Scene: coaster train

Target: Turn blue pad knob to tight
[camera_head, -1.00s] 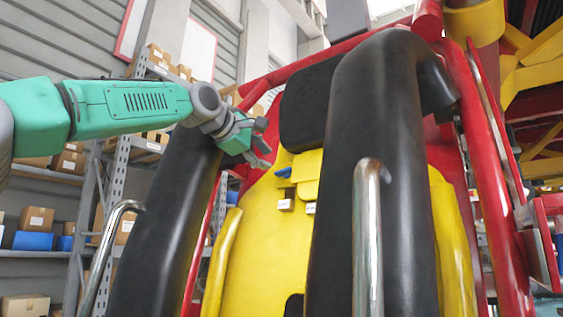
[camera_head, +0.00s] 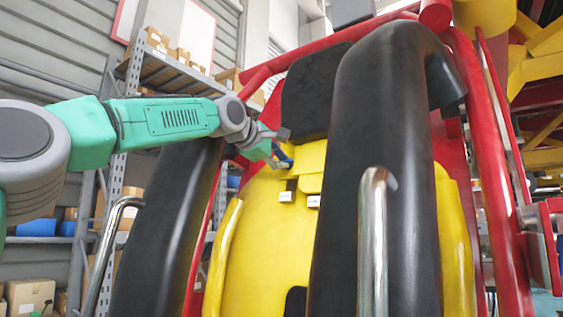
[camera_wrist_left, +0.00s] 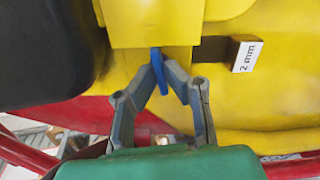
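The blue pad knob (camera_wrist_left: 157,66) stands edge-on at the underside of a yellow block (camera_wrist_left: 150,22) in the left wrist view. My left gripper (camera_wrist_left: 162,72) has its two grey fingertips on either side of the knob, closed in against it. In the head view the left gripper (camera_head: 281,148) reaches in beside the black headrest, and only a bit of blue (camera_head: 286,164) shows by the fingers. A white tag reading "2 mm" (camera_wrist_left: 246,56) sits on a dark piece to the right of the knob. My right gripper is not in view.
A thick black padded restraint (camera_head: 375,150) fills the middle, with a chrome handle (camera_head: 373,240) in front. Another black pad (camera_head: 165,245) is under my left arm. The yellow seat back (camera_head: 262,250) lies between them. Red frame tubes (camera_head: 490,150) and shelves with boxes (camera_head: 30,295) surround the seat.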

